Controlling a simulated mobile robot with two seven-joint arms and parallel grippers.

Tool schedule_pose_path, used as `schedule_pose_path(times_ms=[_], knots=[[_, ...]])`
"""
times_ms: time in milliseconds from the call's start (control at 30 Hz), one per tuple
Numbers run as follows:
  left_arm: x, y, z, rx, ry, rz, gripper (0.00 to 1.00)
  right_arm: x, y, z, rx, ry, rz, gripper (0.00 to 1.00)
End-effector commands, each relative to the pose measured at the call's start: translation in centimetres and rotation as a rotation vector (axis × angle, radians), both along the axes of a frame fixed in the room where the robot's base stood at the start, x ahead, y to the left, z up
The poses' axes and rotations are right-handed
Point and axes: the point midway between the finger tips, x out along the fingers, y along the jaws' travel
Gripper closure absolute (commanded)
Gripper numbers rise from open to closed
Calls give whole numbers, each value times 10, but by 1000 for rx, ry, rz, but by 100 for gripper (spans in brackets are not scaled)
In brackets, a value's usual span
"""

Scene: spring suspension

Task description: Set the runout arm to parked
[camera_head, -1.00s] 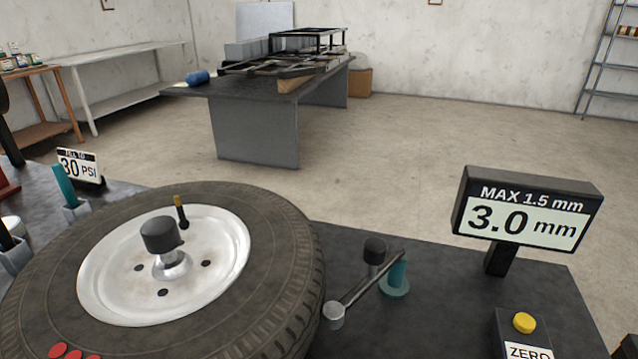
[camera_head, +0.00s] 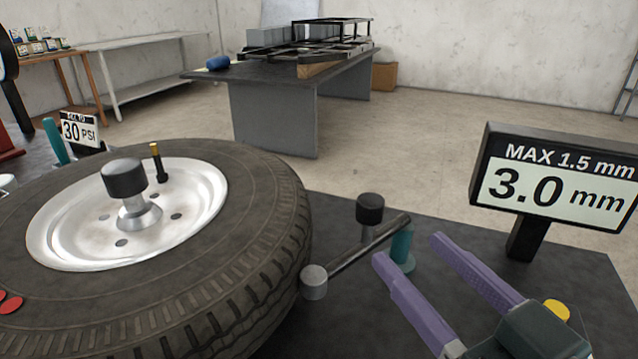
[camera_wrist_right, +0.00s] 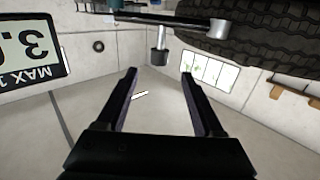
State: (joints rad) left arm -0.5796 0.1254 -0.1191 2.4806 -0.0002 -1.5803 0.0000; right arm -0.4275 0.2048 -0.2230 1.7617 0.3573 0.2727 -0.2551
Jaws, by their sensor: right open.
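The runout arm (camera_head: 352,252) is a dark bar beside the tyre in the head view. Its grey roller end (camera_head: 314,282) is at the tyre's right side; I cannot tell whether it touches. A black knob (camera_head: 370,208) stands up from the bar, and the bar's other end is by a teal post (camera_head: 403,249). My right gripper (camera_head: 408,249), with purple fingers, is open and empty, close to the right of the post. In the right wrist view the bar (camera_wrist_right: 165,19) and knob (camera_wrist_right: 158,62) appear upside down beyond the open fingers (camera_wrist_right: 159,75). My left gripper is out of view.
The wheel's tyre (camera_head: 255,215) fills the left of the dark bench. A display (camera_head: 555,185) reading 3.0 mm, MAX 1.5 mm, stands at the right. A yellow button (camera_head: 557,310) shows partly behind my right gripper. A 30 PSI sign (camera_head: 79,131) is at the far left.

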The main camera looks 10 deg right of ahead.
Motion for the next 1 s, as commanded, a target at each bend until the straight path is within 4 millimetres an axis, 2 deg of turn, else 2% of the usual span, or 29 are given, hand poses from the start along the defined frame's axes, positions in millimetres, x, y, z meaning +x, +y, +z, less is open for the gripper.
schedule_pose_path(times_ms=[133,400,600,733,1000], knots=[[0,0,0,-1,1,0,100,14,2,2,2,-12,-4,31],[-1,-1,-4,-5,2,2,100,64,12,2,2,-12,-2,31],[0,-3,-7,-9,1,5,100,89,17,1,1,-9,-2,31],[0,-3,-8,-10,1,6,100,96,18,2,2,-9,-2,31],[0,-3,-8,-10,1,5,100,96,18,2,2,-8,-2,32]])
